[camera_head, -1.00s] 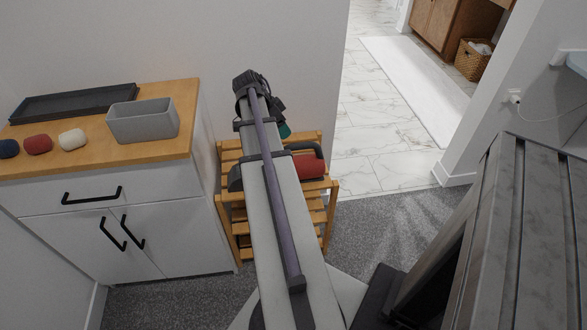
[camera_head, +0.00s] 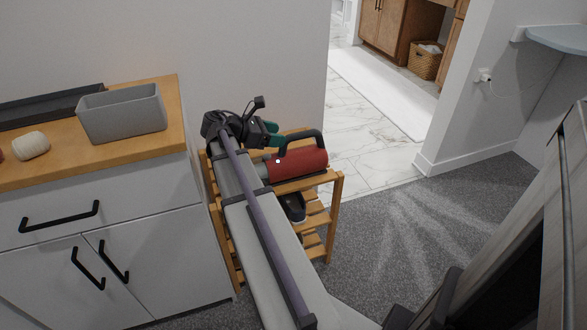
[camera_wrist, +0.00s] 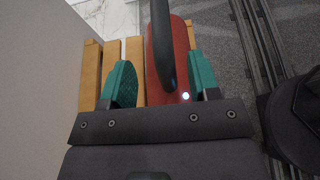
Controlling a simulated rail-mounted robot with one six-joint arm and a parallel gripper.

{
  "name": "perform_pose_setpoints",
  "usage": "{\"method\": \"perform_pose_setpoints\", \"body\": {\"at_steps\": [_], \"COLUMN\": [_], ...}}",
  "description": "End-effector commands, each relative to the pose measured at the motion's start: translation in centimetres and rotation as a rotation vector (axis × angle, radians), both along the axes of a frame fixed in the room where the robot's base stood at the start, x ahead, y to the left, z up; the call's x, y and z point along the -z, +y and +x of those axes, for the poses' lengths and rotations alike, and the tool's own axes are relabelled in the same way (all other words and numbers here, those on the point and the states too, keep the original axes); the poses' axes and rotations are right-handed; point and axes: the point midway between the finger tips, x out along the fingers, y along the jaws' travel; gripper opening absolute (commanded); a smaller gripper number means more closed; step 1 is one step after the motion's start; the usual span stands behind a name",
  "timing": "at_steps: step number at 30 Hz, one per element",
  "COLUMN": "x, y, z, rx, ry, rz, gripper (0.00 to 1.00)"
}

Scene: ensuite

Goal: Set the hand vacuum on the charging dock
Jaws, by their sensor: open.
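The red hand vacuum (camera_head: 303,161) with its black handle (camera_head: 300,138) lies on the top of a slatted wooden rack (camera_head: 338,184). My arm hides part of the rack. I cannot make out a charging dock.
A white cabinet (camera_head: 150,240) with a grey bin (camera_head: 122,113) and dark tray (camera_head: 45,106) stands left of the rack. A dark shoe (camera_head: 294,206) is lower on the rack. A pale blue wall shelf (camera_head: 560,38) and a plugged-in cord (camera_head: 485,76) are at right. Carpet (camera_head: 410,225) is open.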

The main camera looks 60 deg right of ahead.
Motion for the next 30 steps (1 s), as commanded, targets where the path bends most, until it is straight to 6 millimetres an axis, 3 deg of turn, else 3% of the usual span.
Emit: {"method": "perform_pose_setpoints", "body": {"at_steps": [5,14,20,30], "x": [0.4,2.1,1.9,1.9], "y": [-0.6,-4.2,-4.3,-4.3], "z": [-0.5,-3.2,-3.2,-3.2], "rx": [0.000,0.003,0.001,0.001], "ry": [-0.001,-0.002,-0.002,-0.003], "rz": [0.000,0.000,0.000,0.000], "gripper": [0.56,0.56,0.56,0.23]}}
